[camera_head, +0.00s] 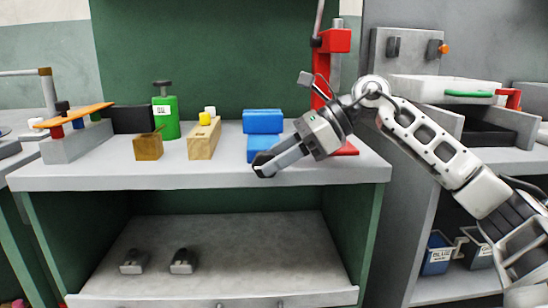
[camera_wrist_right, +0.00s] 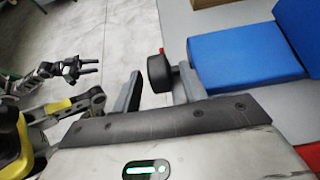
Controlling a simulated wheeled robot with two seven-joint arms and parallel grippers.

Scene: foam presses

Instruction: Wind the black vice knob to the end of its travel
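The blue vice (camera_head: 262,122) stands near the front of the grey bench, an upper blue block over a lower one. Its blue body also fills the upper right of the wrist view (camera_wrist_right: 240,60). The black vice knob (camera_wrist_right: 158,70), with a small red mark on its rim, shows there. My right gripper (camera_head: 262,168) reaches in from the right at the bench's front edge and hides the knob in the head view. In the wrist view its fingers (camera_wrist_right: 157,90) are apart, with the knob between them, nearer the right finger; contact is unclear. A small dark gripper (camera_wrist_right: 88,67), seemingly my left, shows far left.
A red press (camera_head: 333,42) stands behind my right arm. A wooden block with a yellow piece (camera_head: 204,140), a brown block (camera_head: 149,147) and a green cylinder (camera_head: 167,118) stand left of the vice. The shelf below holds two small grey parts (camera_head: 182,261).

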